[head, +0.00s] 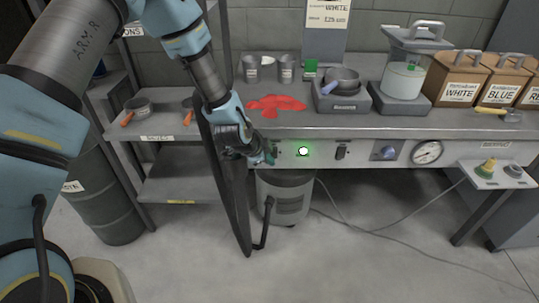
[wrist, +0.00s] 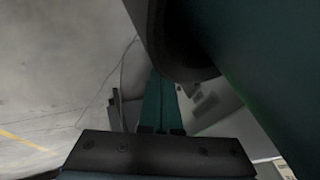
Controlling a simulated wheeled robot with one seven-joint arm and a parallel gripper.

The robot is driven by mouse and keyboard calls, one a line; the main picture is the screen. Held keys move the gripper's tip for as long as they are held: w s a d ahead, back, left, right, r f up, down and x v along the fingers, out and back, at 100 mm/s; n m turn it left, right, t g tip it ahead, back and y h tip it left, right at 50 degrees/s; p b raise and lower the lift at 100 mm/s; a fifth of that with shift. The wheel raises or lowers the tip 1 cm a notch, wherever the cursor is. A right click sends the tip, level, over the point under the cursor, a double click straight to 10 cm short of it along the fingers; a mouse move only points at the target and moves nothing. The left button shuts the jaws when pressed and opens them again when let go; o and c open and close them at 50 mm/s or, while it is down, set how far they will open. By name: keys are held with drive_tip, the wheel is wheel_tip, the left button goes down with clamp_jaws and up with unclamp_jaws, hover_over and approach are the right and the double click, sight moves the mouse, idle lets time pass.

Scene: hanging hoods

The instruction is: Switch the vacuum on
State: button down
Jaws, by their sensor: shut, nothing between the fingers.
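My gripper (head: 268,159) is shut and empty, at the bench's front panel (head: 360,157), just left of a round lamp (head: 303,151) that glows white with a green halo. The wrist view shows its teal fingers (wrist: 158,105) together. The arm hides part of the panel; I cannot tell whether the fingertips touch it. A dark switch (head: 341,151), a blue knob (head: 388,153) and a round dial gauge (head: 427,152) sit further right. A grey canister (head: 290,197) with a black hose (head: 267,222) stands under the bench. No label names the vacuum switch.
The bench top (head: 350,122) holds a red spill (head: 276,105), cups, a pan on a scale (head: 342,103), a clear lidded vessel (head: 404,78) and labelled boxes (head: 460,82). A shelf rack (head: 170,187) stands left. Cables cross the floor; otherwise the floor at front right is open.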

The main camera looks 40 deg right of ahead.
drive_tip(key=shift+w+d+f, duration=0.1)
drive_tip(key=shift+w+d, duration=0.35)
drive_tip(key=shift+f, duration=0.1)
drive_tip(key=shift+w+d+b, duration=0.1)
drive_tip(key=shift+w+b, duration=0.1)
drive_tip(key=shift+b, duration=0.3)
drive_tip(key=shift+r+p, duration=0.4)
drive_tip(key=shift+r, duration=0.5)
